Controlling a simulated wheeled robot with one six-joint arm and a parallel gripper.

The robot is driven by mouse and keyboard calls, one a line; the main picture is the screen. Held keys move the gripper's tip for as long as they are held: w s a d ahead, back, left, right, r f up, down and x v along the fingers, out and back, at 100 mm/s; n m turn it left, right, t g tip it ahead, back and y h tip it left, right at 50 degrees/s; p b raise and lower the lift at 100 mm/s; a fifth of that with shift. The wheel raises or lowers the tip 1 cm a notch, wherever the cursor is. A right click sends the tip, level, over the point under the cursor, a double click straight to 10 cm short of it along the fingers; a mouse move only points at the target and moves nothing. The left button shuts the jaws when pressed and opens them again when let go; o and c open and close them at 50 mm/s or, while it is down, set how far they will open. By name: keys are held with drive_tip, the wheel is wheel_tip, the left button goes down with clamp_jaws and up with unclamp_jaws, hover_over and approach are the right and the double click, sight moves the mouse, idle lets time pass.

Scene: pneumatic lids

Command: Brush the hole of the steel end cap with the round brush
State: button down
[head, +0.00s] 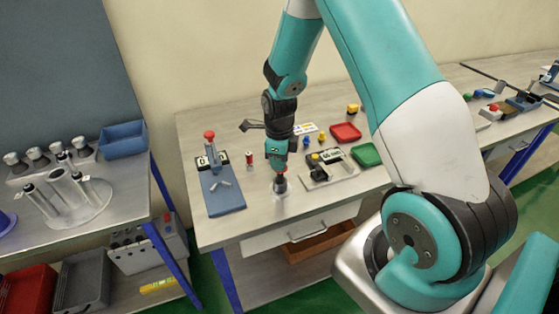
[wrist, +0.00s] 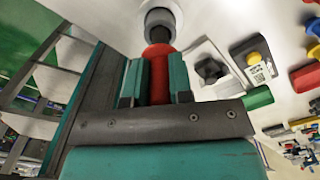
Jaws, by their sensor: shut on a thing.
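My gripper (head: 277,161) points down over the middle bench. In the wrist view its two teal fingers (wrist: 158,78) are shut on the red handle of the round brush (wrist: 158,62). The brush's dark end points at a round grey steel part, the end cap (wrist: 152,16), at the top of that view. The dark end overlaps the cap's opening; I cannot tell how deep it sits. In the head view the cap is small and partly hidden below my gripper, at the bench top.
A blue-based stand with a red knob (head: 209,135) is left of my gripper. A fixture with a display (head: 329,157) is close on the right. A red tray (head: 345,132) and a green tray (head: 366,155) lie beyond. Bare bench (head: 262,218) is in front.

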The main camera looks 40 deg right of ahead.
drive_tip(key=shift+r+p, duration=2.05)
drive_tip(key=shift+r, duration=0.95)
drive_tip(key=n, duration=0.3)
drive_tip(key=r+n+b, duration=0.1)
drive_tip(key=n, duration=0.2)
drive_tip(key=shift+r, duration=0.1)
drive_tip(key=shift+f+b, duration=2.25)
drive_tip(key=shift+f, duration=0.35)
drive_tip(key=shift+f, duration=0.1)
